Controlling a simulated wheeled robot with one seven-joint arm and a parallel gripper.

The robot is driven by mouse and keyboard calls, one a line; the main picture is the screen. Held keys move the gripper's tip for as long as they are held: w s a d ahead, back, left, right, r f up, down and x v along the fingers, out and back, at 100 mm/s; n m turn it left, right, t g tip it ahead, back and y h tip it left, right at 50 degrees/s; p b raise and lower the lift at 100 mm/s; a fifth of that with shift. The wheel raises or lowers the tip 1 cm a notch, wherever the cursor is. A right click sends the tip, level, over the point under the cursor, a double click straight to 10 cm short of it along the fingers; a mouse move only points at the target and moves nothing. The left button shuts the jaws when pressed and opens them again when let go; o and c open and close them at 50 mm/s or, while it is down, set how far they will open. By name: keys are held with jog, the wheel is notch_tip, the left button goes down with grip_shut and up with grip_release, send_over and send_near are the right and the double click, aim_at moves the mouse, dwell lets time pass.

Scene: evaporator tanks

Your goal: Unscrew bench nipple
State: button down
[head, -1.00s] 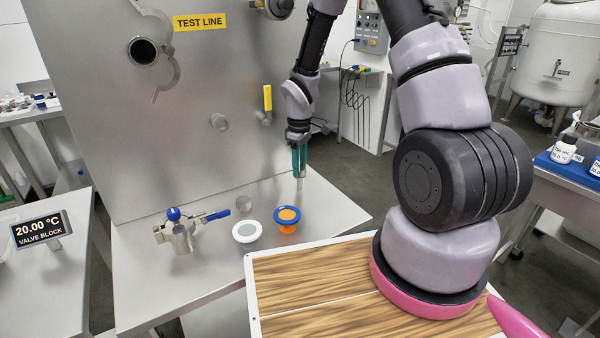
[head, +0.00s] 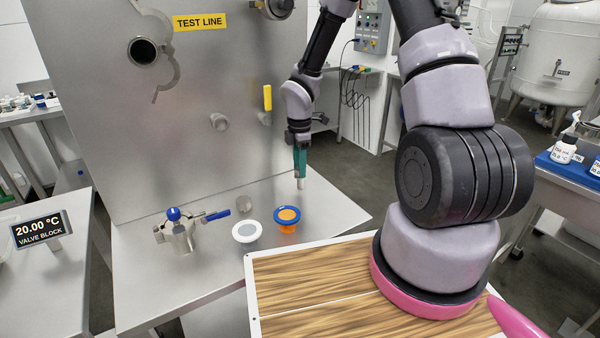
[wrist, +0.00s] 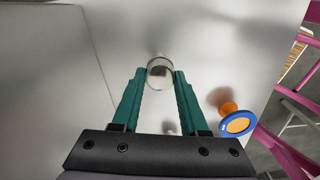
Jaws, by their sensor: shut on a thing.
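The nipple is a short, shiny metal cylinder (head: 300,183) near the right side of the steel bench. My gripper (head: 300,174) points down from above, its green fingers shut around the nipple's upper part. In the wrist view the nipple's round end (wrist: 160,73) sits between the two fingertips (wrist: 160,78), with a finger on each side. In the head view the fingers overlap and show nearly edge-on. Whether the nipple's lower end is still seated in the bench or clear of it, I cannot tell.
The steel tank panel (head: 150,130) with a yellow handle (head: 267,98) rises behind.

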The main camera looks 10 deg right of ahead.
jog(key=shift+s, duration=0.1)
jog(key=c, duration=0.7)
grip_release()
